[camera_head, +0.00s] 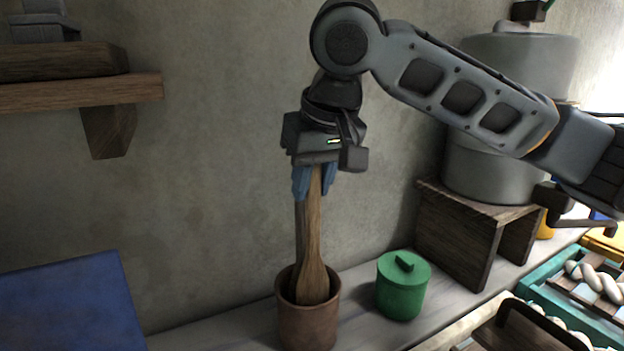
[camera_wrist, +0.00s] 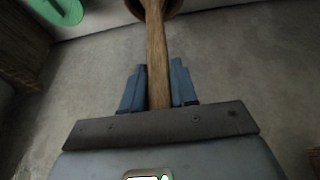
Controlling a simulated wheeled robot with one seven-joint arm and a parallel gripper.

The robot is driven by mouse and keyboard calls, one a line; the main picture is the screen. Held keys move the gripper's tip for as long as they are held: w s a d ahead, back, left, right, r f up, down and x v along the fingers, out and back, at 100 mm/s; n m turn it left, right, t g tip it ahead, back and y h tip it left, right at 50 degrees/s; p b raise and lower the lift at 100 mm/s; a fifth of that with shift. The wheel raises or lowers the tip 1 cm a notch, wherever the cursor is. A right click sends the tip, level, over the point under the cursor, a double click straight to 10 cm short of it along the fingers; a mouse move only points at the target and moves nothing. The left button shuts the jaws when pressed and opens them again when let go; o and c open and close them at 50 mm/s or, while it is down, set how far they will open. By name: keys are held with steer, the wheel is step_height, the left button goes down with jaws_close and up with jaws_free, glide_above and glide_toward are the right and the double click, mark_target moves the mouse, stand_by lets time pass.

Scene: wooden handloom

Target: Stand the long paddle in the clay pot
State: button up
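The long wooden paddle (camera_head: 313,245) stands nearly upright with its wide end down inside the brown clay pot (camera_head: 309,325). The pot hides the paddle's lower tip, so I cannot tell whether it touches the bottom. My gripper (camera_head: 314,184) points down above the pot, its blue fingers shut on the top of the handle. In the wrist view, the handle (camera_wrist: 157,60) runs between the two fingers (camera_wrist: 158,88) towards the pot's rim (camera_wrist: 177,8), with little or no gap visible beside it.
A green lidded jar (camera_head: 402,290) stands just right of the pot. A wooden stand (camera_head: 465,232) bears a large grey vessel (camera_head: 492,170) further right. A blue block (camera_head: 70,305) is at the lower left, below a wooden wall shelf (camera_head: 80,93). The wall is close behind.

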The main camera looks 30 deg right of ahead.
steer(key=o, duration=0.5)
steer(key=shift+r, duration=0.15)
